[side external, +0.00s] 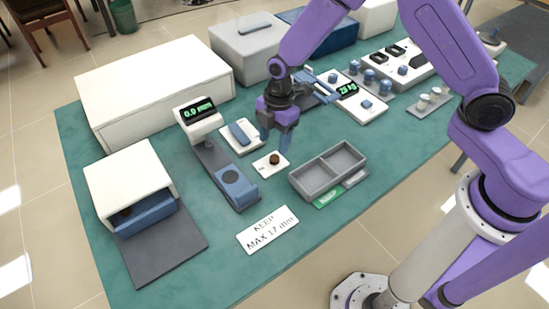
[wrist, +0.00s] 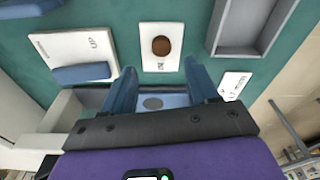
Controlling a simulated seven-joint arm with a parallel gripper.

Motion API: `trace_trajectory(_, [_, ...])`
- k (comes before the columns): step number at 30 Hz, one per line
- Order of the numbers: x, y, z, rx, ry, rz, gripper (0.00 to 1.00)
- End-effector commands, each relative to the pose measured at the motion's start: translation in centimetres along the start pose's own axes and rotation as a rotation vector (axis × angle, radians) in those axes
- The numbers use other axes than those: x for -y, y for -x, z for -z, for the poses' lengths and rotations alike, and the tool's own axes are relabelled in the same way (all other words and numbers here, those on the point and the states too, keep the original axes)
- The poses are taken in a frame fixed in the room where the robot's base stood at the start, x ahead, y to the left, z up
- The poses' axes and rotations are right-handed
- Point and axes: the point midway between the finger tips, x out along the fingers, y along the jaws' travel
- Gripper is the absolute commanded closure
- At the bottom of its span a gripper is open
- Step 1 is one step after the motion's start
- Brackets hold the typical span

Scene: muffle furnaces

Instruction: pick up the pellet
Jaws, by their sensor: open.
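The pellet (side external: 274,159) is a small dark brown disc lying on a white card (side external: 264,167) on the green table. In the wrist view the pellet (wrist: 161,46) is round and brown on its white card (wrist: 172,66), beyond my fingertips. My gripper (side external: 278,140) has blue fingers pointing down, above and close to the card in the side view. In the wrist view my gripper (wrist: 162,78) is open, with nothing between its fingertips. The exact height above the pellet is hard to tell.
A grey two-compartment tray (side external: 305,185) stands right of the card. A gauge reading 0.0 mm (side external: 197,110) with a blue base (side external: 235,188) stands to the left. A sign (side external: 267,231) reads "KEEP MAX 17 mm". A white box furnace (side external: 129,180) stands at left.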

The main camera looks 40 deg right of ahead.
Motion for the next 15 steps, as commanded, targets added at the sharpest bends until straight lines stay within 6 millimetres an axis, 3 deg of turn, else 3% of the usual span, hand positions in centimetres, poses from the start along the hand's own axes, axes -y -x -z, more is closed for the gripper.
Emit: trace_trajectory(15, [0.3, -5.1, -0.7, 0.0, -0.001, -0.001, 0.41])
